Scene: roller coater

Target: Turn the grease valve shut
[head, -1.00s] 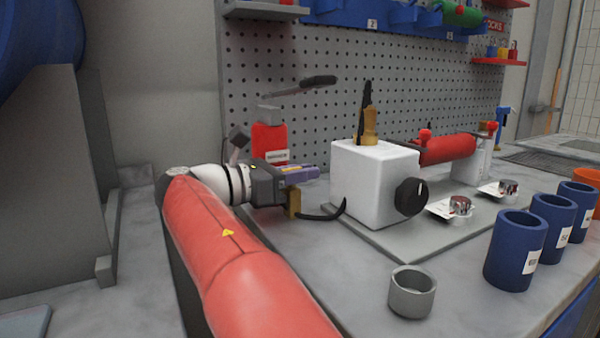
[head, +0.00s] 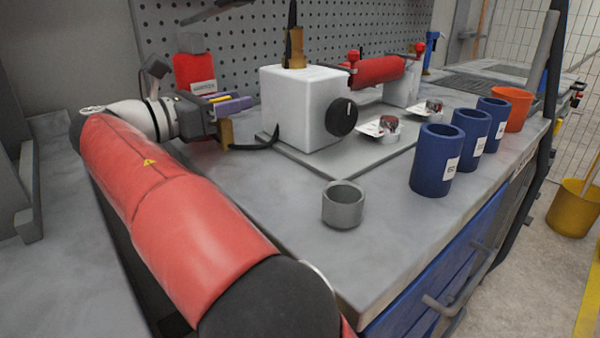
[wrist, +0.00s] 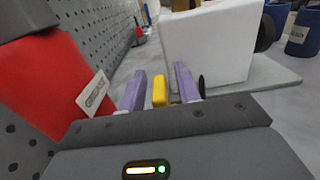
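My gripper (head: 235,103), with purple fingers, is left of the white box (head: 290,105). In the wrist view its fingers stand apart, with a yellow piece (wrist: 160,90) between them and gaps on both sides. Just below the gripper is a brass-coloured piece (head: 226,132) with a black curved lever (head: 262,143) reaching right toward the box. Another brass fitting (head: 293,52) with an upright black handle (head: 292,17) is on top of the box. I cannot tell by label which is the grease valve. The black lever is mostly hidden in the wrist view.
A red bottle (head: 192,72) stands close behind the gripper, against the pegboard (head: 240,45). A black knob (head: 342,117) is on the box's right face. A grey cup (head: 343,207) and several blue cups (head: 437,160) stand along the front. Bench space before the gripper is clear.

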